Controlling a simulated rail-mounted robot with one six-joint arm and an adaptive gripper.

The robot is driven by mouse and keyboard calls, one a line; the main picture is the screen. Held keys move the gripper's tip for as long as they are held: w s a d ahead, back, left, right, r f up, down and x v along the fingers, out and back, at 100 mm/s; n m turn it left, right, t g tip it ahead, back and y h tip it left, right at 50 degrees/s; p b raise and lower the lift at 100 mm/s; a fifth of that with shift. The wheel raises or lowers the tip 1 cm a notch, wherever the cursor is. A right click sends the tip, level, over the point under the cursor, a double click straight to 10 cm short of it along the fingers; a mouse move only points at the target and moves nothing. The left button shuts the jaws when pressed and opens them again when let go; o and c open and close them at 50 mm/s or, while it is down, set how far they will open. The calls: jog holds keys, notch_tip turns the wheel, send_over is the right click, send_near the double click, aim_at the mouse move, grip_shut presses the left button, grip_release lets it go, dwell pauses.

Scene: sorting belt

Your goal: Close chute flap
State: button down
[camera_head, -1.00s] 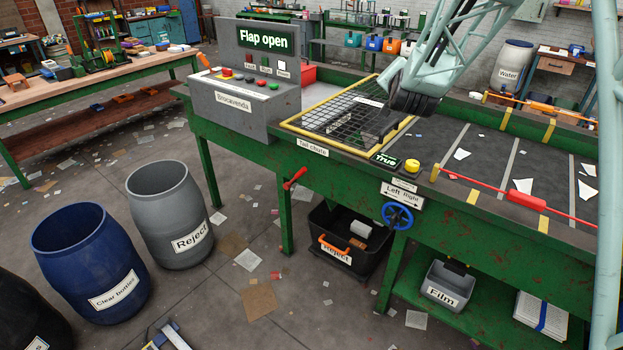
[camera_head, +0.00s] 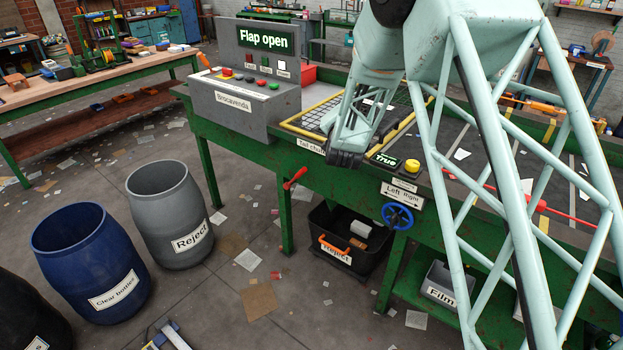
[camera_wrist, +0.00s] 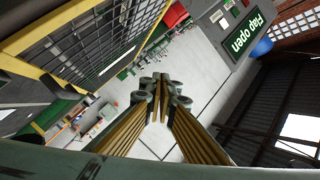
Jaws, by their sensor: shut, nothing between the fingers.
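The sign (camera_head: 266,40) on the grey control box reads "Flap open"; it also shows tilted in the wrist view (camera_wrist: 243,33). The tail chute (camera_head: 302,123) is a dark opening under a wire mesh with a yellow frame, partly hidden by my arm; the mesh also shows in the wrist view (camera_wrist: 110,40). A red lever (camera_head: 295,178) sticks out of the bench's front below the chute label. My gripper (camera_head: 345,160) is shut and empty at the bench's front edge, right of the lever and higher. In the wrist view my gripper's fingers (camera_wrist: 160,88) point away, touching nothing visible. The flap itself cannot be made out.
The control box (camera_head: 240,100) carries several buttons. A yellow button (camera_head: 411,166) and a blue handwheel (camera_head: 397,215) are right of my gripper. A black reject crate (camera_head: 345,242) stands below the bench. Barrels (camera_head: 170,215) stand at the left, with open floor between.

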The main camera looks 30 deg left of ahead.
jog(key=s+a+f+m+t+y, duration=0.1)
jog(key=s+a+f+y, duration=0.1)
jog(key=s+a+f, duration=0.45)
jog(key=s+a+f+y, duration=0.1)
jog(key=s+a+f, duration=0.2)
jog(key=a+f, duration=0.7)
jog(key=d+f+m+y+b, duration=0.1)
jog(key=d+f+m+y, duration=0.2)
jog(key=d+f, duration=0.4)
jog(key=w+d+f+m+y+b, duration=0.1)
jog(key=d+f+m+y+b, duration=0.1)
jog(key=d+f, duration=0.6)
jog(key=shift+w+d+f+m+g+y, duration=0.2)
jog(key=shift+f+m+g+y, duration=0.3)
jog(key=shift+f, duration=2.75)
jog(key=shift+b, duration=0.3)
